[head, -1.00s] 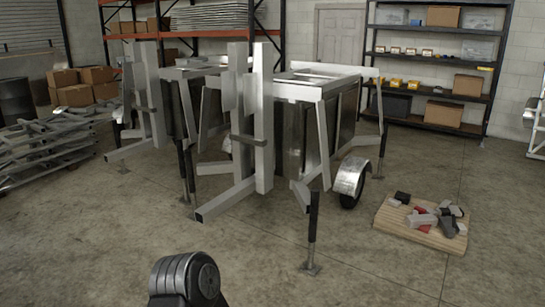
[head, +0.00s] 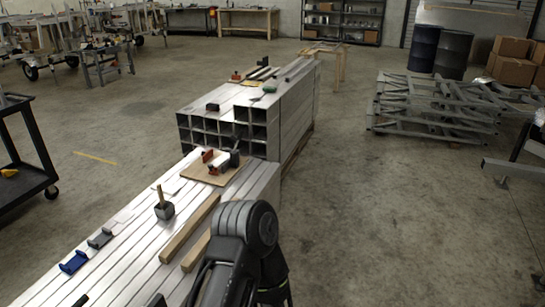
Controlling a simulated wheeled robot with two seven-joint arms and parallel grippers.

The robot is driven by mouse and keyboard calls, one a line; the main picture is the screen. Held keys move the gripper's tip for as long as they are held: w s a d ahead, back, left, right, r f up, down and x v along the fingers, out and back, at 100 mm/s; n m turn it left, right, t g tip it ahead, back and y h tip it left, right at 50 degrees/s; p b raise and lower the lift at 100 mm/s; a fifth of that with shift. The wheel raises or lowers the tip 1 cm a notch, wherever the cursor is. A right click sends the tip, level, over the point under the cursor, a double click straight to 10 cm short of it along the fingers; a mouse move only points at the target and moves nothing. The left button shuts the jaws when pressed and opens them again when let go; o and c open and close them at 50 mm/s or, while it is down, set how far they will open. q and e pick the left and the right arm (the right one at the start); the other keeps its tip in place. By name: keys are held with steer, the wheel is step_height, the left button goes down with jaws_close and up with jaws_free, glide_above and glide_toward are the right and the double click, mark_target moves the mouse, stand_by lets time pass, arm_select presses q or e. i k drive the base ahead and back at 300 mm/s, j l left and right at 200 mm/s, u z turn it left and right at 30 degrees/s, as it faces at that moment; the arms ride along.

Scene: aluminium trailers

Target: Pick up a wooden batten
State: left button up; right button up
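Two wooden battens lie side by side on a stack of aluminium tubes (head: 95,262) in front of me. The left batten (head: 189,229) shows along its whole length. The right batten (head: 197,251) is partly hidden by a dark arm link of mine at the bottom middle. Neither gripper is in view, so I cannot see their state.
A small board with tools (head: 203,173), a dark cup with a brush (head: 164,207) and a blue tool (head: 74,262) lie on the tubes. More square tubes (head: 230,112) are stacked behind. A dark cart (head: 25,165) stands left.

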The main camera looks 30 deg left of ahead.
mark_target(165, 257)
steer(key=i+j+u, duration=0.1)
steer(key=i+u, duration=0.2)
steer(key=i, duration=0.2)
steer(key=i+u, duration=0.25)
steer(key=i, duration=0.2)
steer(key=i+l+u, duration=0.3)
steer(key=i, duration=0.2)
steer(key=i+l+u, duration=0.25)
steer(key=i, duration=0.2)
steer(key=i+u, duration=0.6)
steer(key=k, duration=0.1)
